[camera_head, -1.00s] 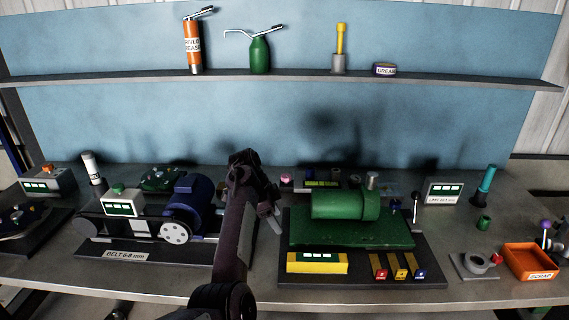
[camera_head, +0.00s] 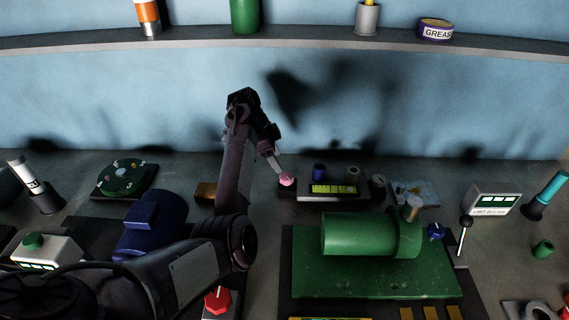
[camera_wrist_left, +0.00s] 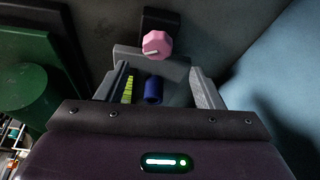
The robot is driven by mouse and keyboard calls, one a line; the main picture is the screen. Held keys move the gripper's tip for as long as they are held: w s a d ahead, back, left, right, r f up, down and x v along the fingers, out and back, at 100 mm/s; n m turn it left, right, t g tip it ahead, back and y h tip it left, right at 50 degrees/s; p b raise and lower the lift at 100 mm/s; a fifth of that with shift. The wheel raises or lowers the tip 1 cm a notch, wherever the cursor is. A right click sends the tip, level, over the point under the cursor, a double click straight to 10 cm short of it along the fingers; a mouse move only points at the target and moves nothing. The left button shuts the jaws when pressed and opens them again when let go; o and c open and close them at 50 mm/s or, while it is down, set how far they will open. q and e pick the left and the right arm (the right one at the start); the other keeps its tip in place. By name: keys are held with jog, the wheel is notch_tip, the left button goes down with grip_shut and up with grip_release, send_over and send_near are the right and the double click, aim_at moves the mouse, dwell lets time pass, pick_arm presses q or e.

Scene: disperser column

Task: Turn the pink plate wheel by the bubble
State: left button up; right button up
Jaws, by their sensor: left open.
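The pink plate wheel (camera_head: 287,179) is a small faceted knob on a dark block, at the left end of the plate with the yellow-green bubble strip (camera_head: 335,189). My left gripper (camera_head: 279,167) reaches down from the left, close above and behind the wheel. In the left wrist view the wheel (camera_wrist_left: 157,44) shows just beyond the fingertips, with a light mark on its face. The left fingers (camera_wrist_left: 158,70) are apart, with nothing held. The bubble strip (camera_wrist_left: 128,90) shows beside the left finger. I cannot tell whether a finger touches the wheel. My right gripper is not in view.
A blue cylinder (camera_head: 319,171) and a grey one (camera_head: 352,174) stand behind the bubble strip. The green motor (camera_head: 360,235) on its green base is in front. A red knob (camera_head: 217,302) and a blue motor (camera_head: 152,223) are left of it. The blue wall is behind.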

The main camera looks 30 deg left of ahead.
aim_at(287, 176)
pick_arm(q)
jog(key=p+x, duration=0.1)
jog(key=x, duration=0.5)
jog(key=shift+d+f+p, duration=0.3)
jog(key=shift+f, duration=0.25)
jog(key=shift+d, duration=0.1)
jog(key=c, duration=1)
